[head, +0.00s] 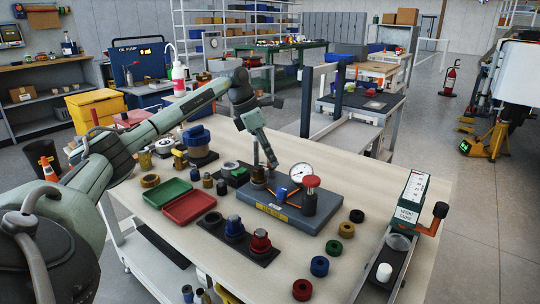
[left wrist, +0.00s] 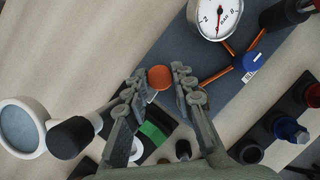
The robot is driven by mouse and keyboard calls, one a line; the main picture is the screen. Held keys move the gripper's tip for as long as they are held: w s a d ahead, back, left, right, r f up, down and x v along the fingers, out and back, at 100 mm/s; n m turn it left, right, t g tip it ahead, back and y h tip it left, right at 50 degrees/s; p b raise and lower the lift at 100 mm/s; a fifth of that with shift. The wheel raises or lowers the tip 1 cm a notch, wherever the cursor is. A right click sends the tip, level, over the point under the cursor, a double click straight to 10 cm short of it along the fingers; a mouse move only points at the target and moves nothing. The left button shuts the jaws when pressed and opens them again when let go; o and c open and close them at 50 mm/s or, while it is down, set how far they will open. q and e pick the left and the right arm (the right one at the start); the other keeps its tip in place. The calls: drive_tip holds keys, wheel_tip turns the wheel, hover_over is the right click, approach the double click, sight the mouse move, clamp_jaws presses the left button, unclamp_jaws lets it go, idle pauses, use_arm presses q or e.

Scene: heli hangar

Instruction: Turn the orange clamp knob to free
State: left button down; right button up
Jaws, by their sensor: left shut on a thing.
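The orange clamp knob (left wrist: 160,77) is a small round orange cap in the left wrist view. It lies between the fingertips of my left gripper (left wrist: 159,75), which is shut on it. In the head view my left gripper (head: 271,162) reaches down to the rear left part of the blue-grey fixture (head: 262,212) on the bench. There the fingers and arm hide the knob. The fixture carries a round white dial gauge (head: 300,173) and orange lines running to a blue hub (left wrist: 250,62). My right gripper is not in view.
A red-topped black post (head: 311,190) stands on the fixture's right part. Red and green trays (head: 188,206), a dark mat (head: 268,254) with blue and red parts, and several colored rings (head: 319,266) surround the fixture. A height gauge (head: 412,196) stands at the right edge.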

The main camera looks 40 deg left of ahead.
use_arm(q)
drive_tip(key=shift+m, duration=0.6)
drive_tip(key=c, duration=1.3)
unclamp_jaws()
drive_tip(key=v, duration=1.2)
drive_tip(key=shift+w+a, duration=0.15)
drive_tip(key=shift+w, duration=0.05)
